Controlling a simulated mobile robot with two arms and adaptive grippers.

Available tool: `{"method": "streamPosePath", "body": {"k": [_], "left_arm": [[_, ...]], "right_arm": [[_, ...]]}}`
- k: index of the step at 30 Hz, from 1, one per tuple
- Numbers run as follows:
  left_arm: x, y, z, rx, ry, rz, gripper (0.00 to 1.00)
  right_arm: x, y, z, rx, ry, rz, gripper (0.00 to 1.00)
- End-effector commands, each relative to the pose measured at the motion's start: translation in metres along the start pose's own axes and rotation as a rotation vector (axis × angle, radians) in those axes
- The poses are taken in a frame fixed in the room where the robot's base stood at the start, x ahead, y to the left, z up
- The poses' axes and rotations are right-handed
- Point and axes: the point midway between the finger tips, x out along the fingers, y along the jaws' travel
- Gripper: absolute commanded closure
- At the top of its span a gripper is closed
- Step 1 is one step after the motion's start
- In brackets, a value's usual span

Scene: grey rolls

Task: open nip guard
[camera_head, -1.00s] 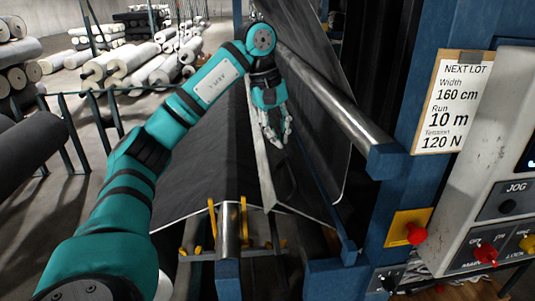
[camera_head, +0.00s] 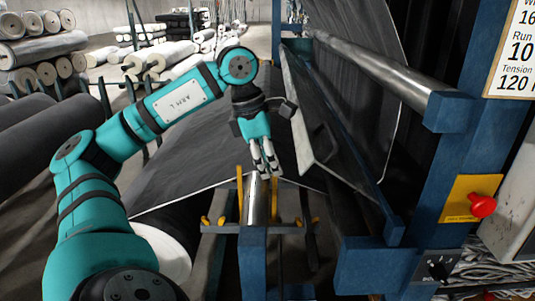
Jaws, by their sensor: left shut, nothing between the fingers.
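The nip guard appears to be the long dark panel with a pale edge and a hand slot (camera_head: 306,110), slanting beside the black web under the upper steel roller (camera_head: 375,70). Its far part runs back along the machine. My left gripper (camera_head: 264,173) is shut and empty. It points down just left of the panel's near end, over the end of the lower steel roller (camera_head: 256,205). It looks apart from the panel, but the depth is hard to judge. My right gripper is out of view.
A blue machine frame (camera_head: 455,160) stands on the right with a red button (camera_head: 482,206) on a yellow plate. Yellow prongs (camera_head: 240,185) flank the lower roller. A dark roll (camera_head: 160,240) lies below the web. Stacked rolls (camera_head: 45,75) fill the left background.

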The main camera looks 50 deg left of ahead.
Motion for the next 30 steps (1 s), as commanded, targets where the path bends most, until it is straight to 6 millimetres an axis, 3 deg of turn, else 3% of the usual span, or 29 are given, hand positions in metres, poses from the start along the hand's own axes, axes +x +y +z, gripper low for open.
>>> {"method": "streamPosePath", "body": {"k": [6,9,13,30], "left_arm": [[0.047,-0.001,-0.001,0.002,0.004,-0.002,1.0],[0.028,0.0,0.018,0.005,-0.007,-0.001,1.0],[0.021,0.0,0.028,0.003,-0.005,0.0,1.0],[0.018,0.001,0.031,0.001,-0.001,0.0,1.0]], "right_arm": [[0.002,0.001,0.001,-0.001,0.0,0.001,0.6],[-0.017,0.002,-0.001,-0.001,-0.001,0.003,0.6],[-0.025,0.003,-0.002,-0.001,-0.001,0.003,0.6],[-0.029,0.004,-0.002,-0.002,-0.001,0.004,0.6]]}}
